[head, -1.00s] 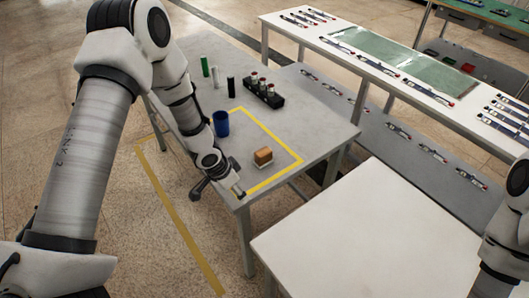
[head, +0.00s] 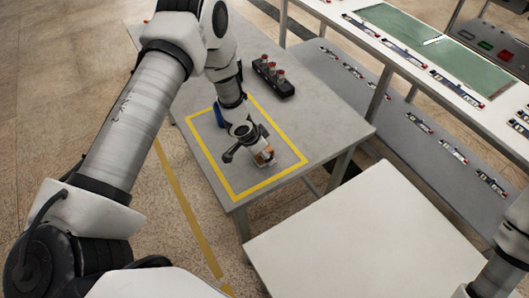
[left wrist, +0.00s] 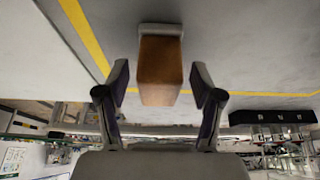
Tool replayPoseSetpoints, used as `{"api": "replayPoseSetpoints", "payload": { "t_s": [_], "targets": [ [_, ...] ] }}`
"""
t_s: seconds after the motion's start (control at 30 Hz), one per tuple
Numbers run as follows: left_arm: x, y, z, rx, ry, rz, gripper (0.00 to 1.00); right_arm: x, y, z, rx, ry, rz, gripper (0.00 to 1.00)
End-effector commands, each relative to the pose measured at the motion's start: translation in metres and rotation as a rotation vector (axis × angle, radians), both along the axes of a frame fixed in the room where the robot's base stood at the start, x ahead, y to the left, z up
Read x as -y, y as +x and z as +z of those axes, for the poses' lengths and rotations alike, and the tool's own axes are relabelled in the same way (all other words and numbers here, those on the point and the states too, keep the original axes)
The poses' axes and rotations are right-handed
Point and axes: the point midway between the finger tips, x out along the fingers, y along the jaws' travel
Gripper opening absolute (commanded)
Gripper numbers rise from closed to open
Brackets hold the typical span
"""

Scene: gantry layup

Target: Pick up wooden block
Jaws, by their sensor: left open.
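The brown wooden block (head: 265,158) stands on a small pale base on the grey table (head: 318,118), inside the yellow taped rectangle. My left gripper (head: 258,161) is low over the table at the block and partly covers it in the head view. In the left wrist view the block (left wrist: 160,72) stands between the two fingers of the open left gripper (left wrist: 160,86), with a gap on each side. Its pale base (left wrist: 160,30) shows at its top edge there. My right arm shows at the right edge of the head view, but its gripper is out of frame.
A blue cup (head: 219,115) is mostly hidden behind my left arm. A bare white table (head: 365,240) is at front right. A long white bench (head: 440,65) with tools lies behind.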

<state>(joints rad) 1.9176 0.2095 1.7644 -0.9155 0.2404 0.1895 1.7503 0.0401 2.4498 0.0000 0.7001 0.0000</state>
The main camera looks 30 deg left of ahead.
Motion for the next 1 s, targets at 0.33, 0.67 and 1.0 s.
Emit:
{"api": "replayPoseSetpoints", "payload": {
  "t_s": [0.33, 0.67, 1.0],
  "targets": [
    [0.000, 0.000, -0.002, 0.000, 0.000, 0.001, 0.17, 0.000, 0.000, 0.000, -0.001, 0.000, 0.000, 0.40],
    [0.000, 0.000, -0.002, -0.002, -0.001, 0.001, 0.00, 0.000, 0.000, 0.000, 0.000, 0.000, 0.000, 0.40],
    [0.000, 0.000, 0.024, 0.000, 0.000, 0.001, 0.00, 0.000, 0.000, 0.024, -0.001, 0.000, 0.000, 0.40]
  ]
}}
